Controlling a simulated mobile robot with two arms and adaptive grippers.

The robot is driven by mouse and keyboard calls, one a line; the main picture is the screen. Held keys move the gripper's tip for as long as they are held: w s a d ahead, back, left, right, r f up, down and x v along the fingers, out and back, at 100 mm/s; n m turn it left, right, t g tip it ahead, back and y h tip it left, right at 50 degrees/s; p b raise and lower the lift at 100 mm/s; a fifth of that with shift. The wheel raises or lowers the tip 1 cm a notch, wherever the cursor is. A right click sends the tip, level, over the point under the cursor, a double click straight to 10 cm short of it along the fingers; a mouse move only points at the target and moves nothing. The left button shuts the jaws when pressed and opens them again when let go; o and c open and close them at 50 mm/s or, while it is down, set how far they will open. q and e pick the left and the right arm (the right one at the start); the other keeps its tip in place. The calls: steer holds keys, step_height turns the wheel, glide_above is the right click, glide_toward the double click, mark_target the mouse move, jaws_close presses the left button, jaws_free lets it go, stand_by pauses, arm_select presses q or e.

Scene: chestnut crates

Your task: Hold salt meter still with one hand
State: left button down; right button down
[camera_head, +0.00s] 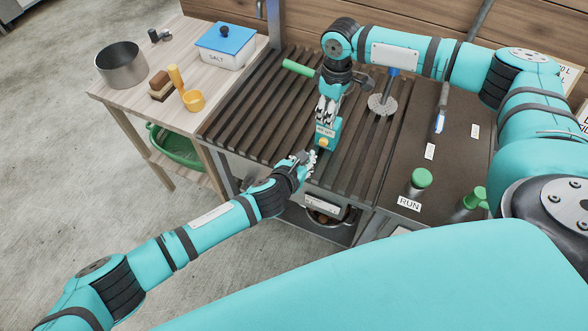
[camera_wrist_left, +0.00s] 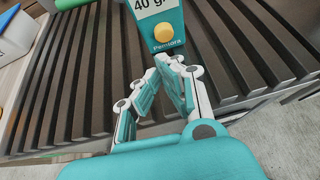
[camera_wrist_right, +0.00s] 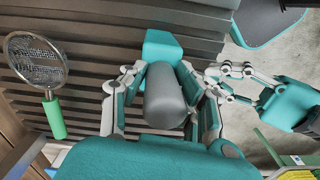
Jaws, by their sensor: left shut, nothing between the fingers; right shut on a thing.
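The salt meter (camera_head: 325,136) is a small teal box with a display and a yellow button, upright on the slatted bench. In the left wrist view the meter (camera_wrist_left: 160,22) shows "40 g" above the button. My right gripper (camera_head: 327,112) is shut on the meter from above; its grey grip (camera_wrist_right: 168,98) sits between the fingers in the right wrist view. My left gripper (camera_head: 307,158) is shut and empty, just in front of the meter. Its fingertips (camera_wrist_left: 171,64) are below the button, apparently a small gap away. The meter's back is hidden in the head view.
A green-handled skimmer (camera_wrist_right: 38,65) and a perforated disc tool (camera_head: 383,104) lie on the slats. The left table holds a pot (camera_head: 122,66) and a salt box (camera_head: 224,47).

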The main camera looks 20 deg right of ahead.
arm_select(q)
steer(key=v, duration=0.8)
arm_select(e)
steer(key=shift+s+f, duration=0.2)
steer(key=shift+f, duration=0.05)
arm_select(q)
steer(key=shift+a, duration=0.1)
arm_select(e)
steer(key=c, duration=1.2)
jaws_free()
steer(key=shift+o, duration=1.2)
arm_select(q)
steer(key=shift+f, duration=0.1)
arm_select(e)
steer(key=shift+o, duration=0.3)
steer(key=shift+w+d, duration=0.1)
steer(key=shift+w, duration=0.05)
